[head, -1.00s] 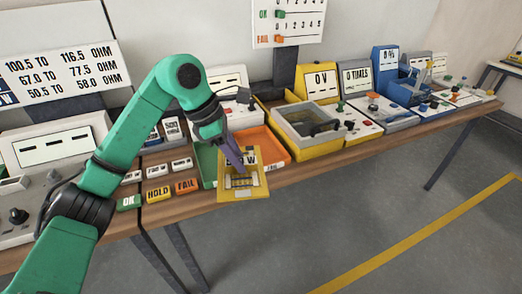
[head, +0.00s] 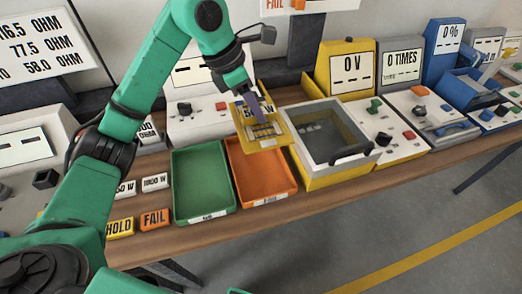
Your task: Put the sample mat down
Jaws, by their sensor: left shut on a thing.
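The sample mat (head: 275,137) is a yellow square sheet with a white label reading partly "W" and a dark-and-pale mesh patch. My left gripper (head: 257,106) is shut on the mat near its label and holds it tilted. In the picture the mat overlaps the back of the orange tray (head: 262,180) and the left edge of the yellow-framed box (head: 337,135). I cannot tell its exact height. The green tray (head: 203,182) to the left is empty. The right gripper does not show.
HOLD and FAIL blocks (head: 154,218) lie left of the green tray on the wooden bench (head: 225,228). White, yellow and blue instrument panels stand along the back and right. A narrow bare strip runs along the bench's front edge.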

